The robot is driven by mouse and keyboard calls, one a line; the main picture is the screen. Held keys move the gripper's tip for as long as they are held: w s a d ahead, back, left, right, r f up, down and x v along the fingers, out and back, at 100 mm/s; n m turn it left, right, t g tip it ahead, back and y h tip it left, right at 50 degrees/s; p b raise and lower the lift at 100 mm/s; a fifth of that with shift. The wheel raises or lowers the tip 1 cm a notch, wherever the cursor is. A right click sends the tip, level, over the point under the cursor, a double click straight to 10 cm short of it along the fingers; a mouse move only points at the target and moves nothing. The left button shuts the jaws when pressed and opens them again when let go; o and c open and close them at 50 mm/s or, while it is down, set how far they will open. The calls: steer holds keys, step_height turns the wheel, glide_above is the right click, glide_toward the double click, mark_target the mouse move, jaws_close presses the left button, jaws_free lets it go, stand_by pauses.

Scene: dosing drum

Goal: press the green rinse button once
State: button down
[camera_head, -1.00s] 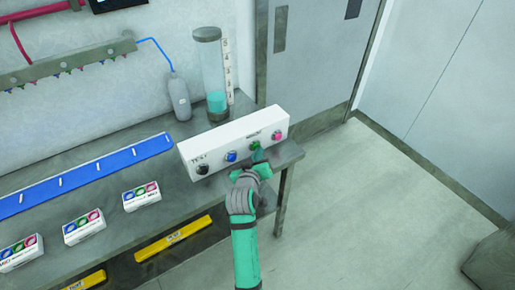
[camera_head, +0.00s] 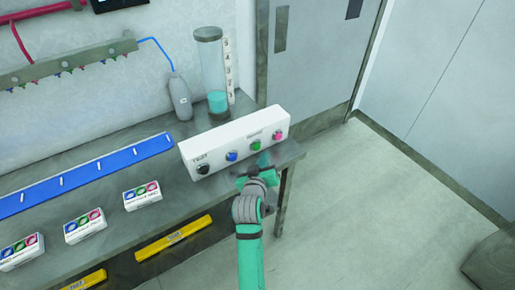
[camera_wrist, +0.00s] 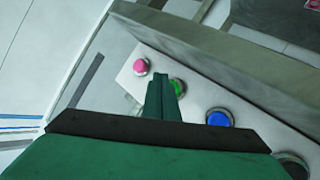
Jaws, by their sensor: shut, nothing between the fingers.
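The green rinse button (camera_head: 256,146) is on the front of a white button box at the right end of the bench, between a blue and a pink button. My gripper (camera_head: 262,160) is shut and empty, just in front of and below the green button, with a small gap showing in the head view. In the wrist view the green button (camera_wrist: 178,87) is partly hidden behind the shut fingertips (camera_wrist: 163,80). I cannot tell from the wrist view how near they are.
On the box (camera_head: 220,141) are also a black button (camera_head: 203,168), a blue button (camera_head: 231,156) and a pink button (camera_head: 277,136). Behind it stands a clear cylinder (camera_head: 213,75) with teal liquid and a grey bottle (camera_head: 180,98).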

steer(key=s+d, duration=0.2)
steer(key=s, duration=0.1)
steer(key=shift+d, duration=0.1)
steer(key=shift+s+f, duration=0.1)
stand_by(0.8)
steer(key=s+a+f+m+y, duration=0.1)
steer(key=s+f, duration=0.5)
steer(key=s, duration=0.5)
steer(key=s+f+y, duration=0.1)
steer(key=s+f, duration=0.4)
steer(key=s, duration=0.6)
steer(key=s+r+m, duration=0.1)
steer(key=s+r, duration=0.2)
steer(key=s, duration=0.8)
steer(key=s+r+m+t, duration=0.1)
steer(key=s+r+m, duration=0.1)
steer(key=s, duration=1)
steer(key=shift+s+d+r, duration=0.2)
steer(key=shift+d+r, duration=0.1)
steer(key=shift+r, duration=0.2)
steer(key=shift+d, duration=0.1)
